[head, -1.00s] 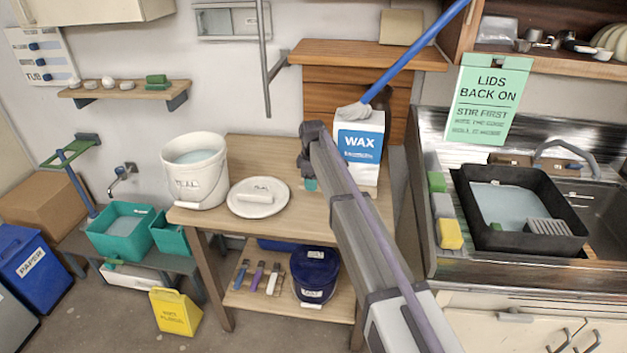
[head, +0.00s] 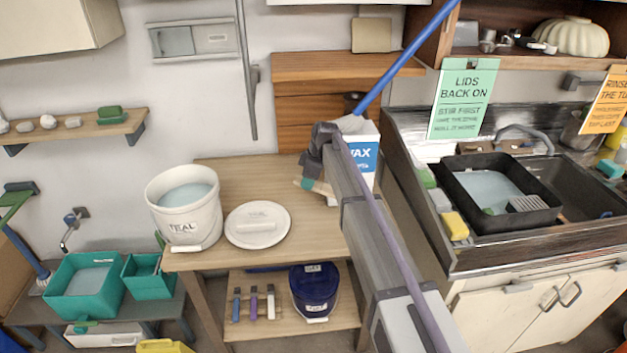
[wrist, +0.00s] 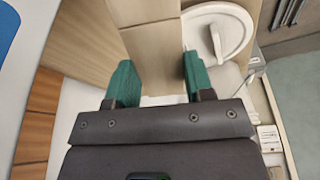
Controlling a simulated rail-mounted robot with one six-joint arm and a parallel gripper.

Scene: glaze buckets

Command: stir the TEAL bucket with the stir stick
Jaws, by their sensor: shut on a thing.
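The white bucket labelled TEAL (head: 186,215) stands open on the left of the wooden table, with pale blue-green liquid inside. A white lid with a bar handle (head: 257,226) lies flat to its right; it also shows in the wrist view (wrist: 218,32). My gripper (head: 314,186) is right of the lid, above the table, apart from the bucket. Its teal fingers (wrist: 160,82) are closed on a wide, flat wooden piece, seemingly the stir stick (wrist: 150,60). In the head view, only a short tan part of it shows beside the fingers; my arm hides the rest.
A WAX box (head: 366,155) stands close behind my gripper. A blue-handled brush (head: 405,58) slants above it. The lower shelf holds a dark blue bucket (head: 314,290) and several small tools. A sink with a black tub (head: 500,222) is at right. Bare tabletop lies behind the lid.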

